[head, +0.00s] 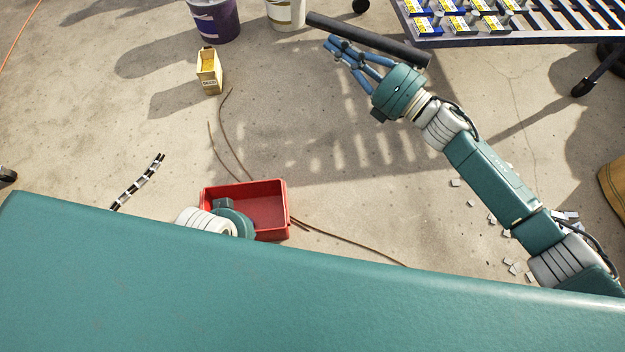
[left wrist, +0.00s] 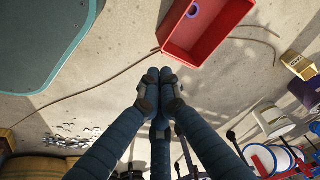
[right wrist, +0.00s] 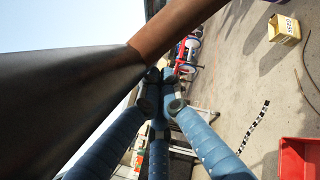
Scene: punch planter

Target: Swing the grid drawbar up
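The grid drawbar (head: 370,40) is a dark round bar at the top of the head view. It slants down to the right, toward the near left corner of the grid cart (head: 480,40). My right gripper (head: 336,50) is beside the bar's lower-left side in that picture. In the right wrist view the bar (right wrist: 80,85) runs large and close past the fingers; the fingertips (right wrist: 162,88) are together with nothing seen between them. I cannot tell whether they touch it. My left gripper (left wrist: 158,88) is shut and empty; the head view hides its fingers.
A red bin (head: 265,205) lies on the floor by my left wrist. A yellow box (head: 209,72), a purple bucket (head: 215,18) and a white bucket (head: 286,12) stand farther off. Pale fragments (head: 492,220) lie near my right arm. Mid-floor is mostly clear.

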